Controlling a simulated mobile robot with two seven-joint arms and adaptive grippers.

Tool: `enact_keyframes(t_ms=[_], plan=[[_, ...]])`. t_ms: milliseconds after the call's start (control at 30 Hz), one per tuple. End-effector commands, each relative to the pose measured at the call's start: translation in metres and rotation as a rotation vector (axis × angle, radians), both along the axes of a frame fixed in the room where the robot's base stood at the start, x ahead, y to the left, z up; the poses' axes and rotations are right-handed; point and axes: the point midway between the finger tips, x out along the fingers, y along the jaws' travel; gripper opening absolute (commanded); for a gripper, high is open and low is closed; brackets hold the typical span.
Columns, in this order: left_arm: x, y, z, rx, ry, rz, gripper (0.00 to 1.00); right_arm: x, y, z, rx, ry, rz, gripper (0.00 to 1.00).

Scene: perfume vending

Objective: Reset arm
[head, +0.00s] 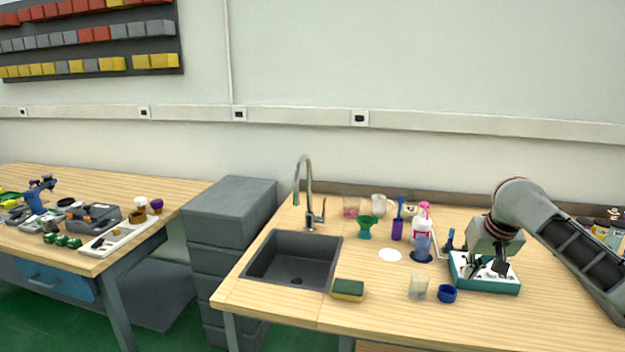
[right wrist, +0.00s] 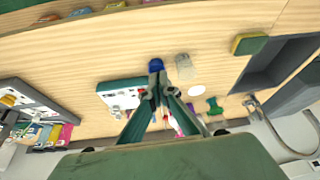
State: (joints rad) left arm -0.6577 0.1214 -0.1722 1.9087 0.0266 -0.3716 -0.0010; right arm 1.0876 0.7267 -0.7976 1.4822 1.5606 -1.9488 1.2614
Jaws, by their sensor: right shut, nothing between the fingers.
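My right gripper (head: 500,266) comes in from the right and hangs over the teal and white tray (head: 484,284) on the wooden table. In the right wrist view its fingers (right wrist: 159,78) meet and hold nothing. The tray lies to their left there (right wrist: 113,102). I cannot tell from the head view whether the fingers touch the tray. My left gripper is not in view.
A sink (head: 293,258) with a tap (head: 308,195) is at left, with a sponge (head: 348,290) at its front right corner. A green funnel-shaped piece (head: 365,227) and a purple holder (head: 397,229) stand behind. A white disc (head: 389,255) lies flat. The front right table is clear.

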Motion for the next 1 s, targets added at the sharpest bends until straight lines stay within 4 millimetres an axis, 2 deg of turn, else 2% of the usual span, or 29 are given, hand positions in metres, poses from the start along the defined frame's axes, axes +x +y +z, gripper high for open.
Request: enact_keyframes(t_ms=[33,133,267,400,600,800,1000], plan=[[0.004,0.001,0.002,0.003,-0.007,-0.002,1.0,-0.002,0.012,-0.02,0.01,0.003,0.025,0.0],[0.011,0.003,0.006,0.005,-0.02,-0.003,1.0,-0.006,0.037,-0.056,0.034,-0.01,0.077,0.0],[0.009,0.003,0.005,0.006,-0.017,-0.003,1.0,-0.018,0.076,-0.114,0.075,-0.036,0.155,0.0],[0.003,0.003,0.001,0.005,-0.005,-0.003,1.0,-0.04,0.119,-0.173,0.124,-0.088,0.235,0.0],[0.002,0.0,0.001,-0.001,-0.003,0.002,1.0,-0.084,0.166,-0.244,0.178,-0.18,0.316,0.0],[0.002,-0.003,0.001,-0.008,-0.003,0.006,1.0,-0.139,0.193,-0.296,0.195,-0.287,0.358,0.0],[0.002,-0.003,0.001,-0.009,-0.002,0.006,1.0,-0.203,0.199,-0.332,0.152,-0.39,0.375,0.0]])
